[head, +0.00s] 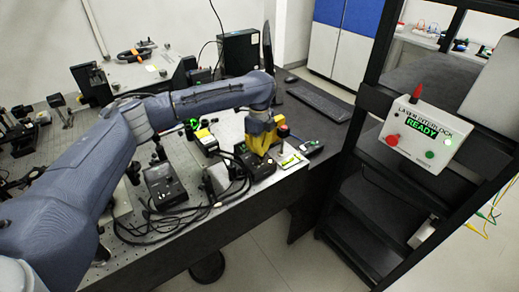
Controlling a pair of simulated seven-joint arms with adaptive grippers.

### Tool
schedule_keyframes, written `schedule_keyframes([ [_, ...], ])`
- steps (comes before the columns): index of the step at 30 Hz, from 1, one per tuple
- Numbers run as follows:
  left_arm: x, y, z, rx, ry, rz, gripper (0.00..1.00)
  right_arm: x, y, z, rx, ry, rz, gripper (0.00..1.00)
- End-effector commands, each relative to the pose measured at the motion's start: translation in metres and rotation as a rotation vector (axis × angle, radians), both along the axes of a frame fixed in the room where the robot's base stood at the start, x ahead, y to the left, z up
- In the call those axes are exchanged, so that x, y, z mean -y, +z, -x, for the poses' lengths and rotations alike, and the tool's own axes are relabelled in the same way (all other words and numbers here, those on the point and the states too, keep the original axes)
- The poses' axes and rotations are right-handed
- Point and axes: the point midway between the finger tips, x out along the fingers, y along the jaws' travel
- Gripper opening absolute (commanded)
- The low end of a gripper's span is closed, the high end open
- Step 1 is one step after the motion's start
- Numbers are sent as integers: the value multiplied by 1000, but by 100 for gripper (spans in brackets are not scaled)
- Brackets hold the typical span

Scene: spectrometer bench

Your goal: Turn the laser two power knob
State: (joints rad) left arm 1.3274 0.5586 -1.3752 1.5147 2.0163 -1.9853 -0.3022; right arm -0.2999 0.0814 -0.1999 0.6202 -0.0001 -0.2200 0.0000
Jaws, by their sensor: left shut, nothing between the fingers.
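My left arm reaches in from the left across the bench. My left gripper (259,150), with yellow fingers, is shut and empty. It points down at a black control box (262,170) near the bench's front edge. Its fingertips are at or just above the top of this box; I cannot tell whether they touch it. The power knob cannot be made out, and the fingers may hide it. A second black control box (162,186) stands further left. No label shows which box belongs to laser two. My right gripper is out of view.
Black cables (185,222) lie loose between the boxes. A keyboard (318,102) lies behind. A white interlock box (427,135) reading READY hangs on a black rack at right. Optics crowd the left.

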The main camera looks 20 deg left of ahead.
Motion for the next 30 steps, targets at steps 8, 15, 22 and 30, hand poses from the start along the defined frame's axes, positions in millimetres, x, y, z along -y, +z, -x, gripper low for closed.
schedule_keyframes([
  [8,-1,0,-1,2,2,-2,22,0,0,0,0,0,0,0],
  [15,-1,0,0,1,2,-1,39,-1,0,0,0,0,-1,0],
  [22,-1,4,-1,2,1,0,39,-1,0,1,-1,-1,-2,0],
  [30,-1,42,-1,5,1,-2,39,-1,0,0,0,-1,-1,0],
])
